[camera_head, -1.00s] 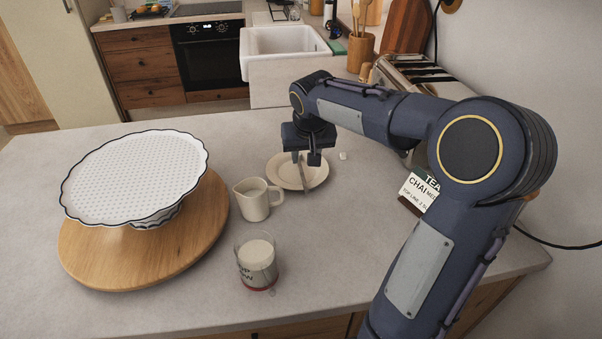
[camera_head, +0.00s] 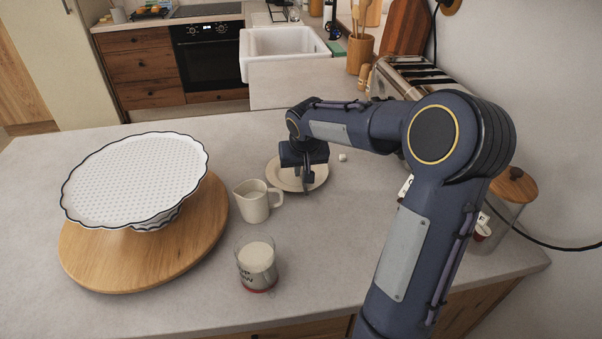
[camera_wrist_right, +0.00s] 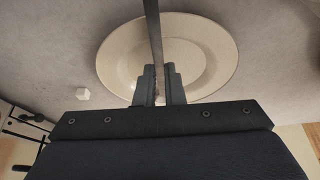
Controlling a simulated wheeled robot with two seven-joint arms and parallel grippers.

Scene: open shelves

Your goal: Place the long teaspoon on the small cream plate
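The small cream plate (camera_head: 279,182) lies on the grey counter beyond the milk jug. My right gripper (camera_head: 303,180) is over the plate, pointing down, and partly hides it. In the right wrist view the gripper (camera_wrist_right: 160,80) is shut on the long teaspoon (camera_wrist_right: 153,30), a thin grey strip running from between the fingers to the top edge. The plate (camera_wrist_right: 212,55) shows behind the spoon in that view. In the head view the spoon is mostly hidden by the gripper. I cannot tell whether the spoon touches the plate. My left gripper is not in view.
A cream jug (camera_head: 253,203) stands close to the plate's left front. A glass (camera_head: 257,265) stands nearer the front. A white cake stand (camera_head: 135,175) on a round wooden board (camera_head: 105,265) fills the left. A small white cube (camera_head: 342,157) lies right of the plate.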

